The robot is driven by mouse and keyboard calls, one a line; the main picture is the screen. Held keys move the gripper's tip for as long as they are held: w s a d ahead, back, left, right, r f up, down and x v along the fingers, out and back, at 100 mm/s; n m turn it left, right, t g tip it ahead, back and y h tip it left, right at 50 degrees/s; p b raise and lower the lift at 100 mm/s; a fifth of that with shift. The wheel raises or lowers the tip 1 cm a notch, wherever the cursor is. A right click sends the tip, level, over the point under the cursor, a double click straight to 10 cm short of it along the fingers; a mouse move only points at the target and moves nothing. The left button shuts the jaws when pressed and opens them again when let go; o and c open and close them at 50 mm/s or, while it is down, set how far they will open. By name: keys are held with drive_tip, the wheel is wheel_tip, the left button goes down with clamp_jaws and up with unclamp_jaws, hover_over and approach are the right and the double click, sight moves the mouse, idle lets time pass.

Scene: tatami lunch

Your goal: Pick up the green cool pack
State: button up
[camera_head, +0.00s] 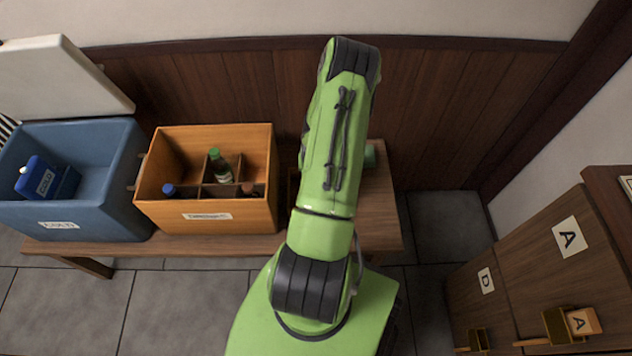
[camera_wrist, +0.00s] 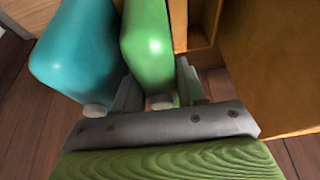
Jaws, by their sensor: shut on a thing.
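The green cool pack (camera_wrist: 148,45) is upright between the two fingers of my gripper (camera_wrist: 160,92) in the wrist view. My gripper is shut on it near its pale cap (camera_wrist: 161,102). A teal pack (camera_wrist: 75,50) stands close on the left of it, with its own pale cap (camera_wrist: 95,110). In the head view my arm hides my gripper and the green pack. A small dark green shape (camera_head: 370,156) shows just right of my arm, too little of it to name.
A blue cooler (camera_head: 120,190) with its lid open holds a blue pack (camera_head: 46,180). Beside it on the wooden bench (camera_head: 385,225) is an orange divided crate (camera_head: 255,215) with bottles (camera_head: 220,166). Wooden cabinets (camera_head: 530,250) marked A and D stand at right.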

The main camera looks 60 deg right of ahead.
clamp_jaws()
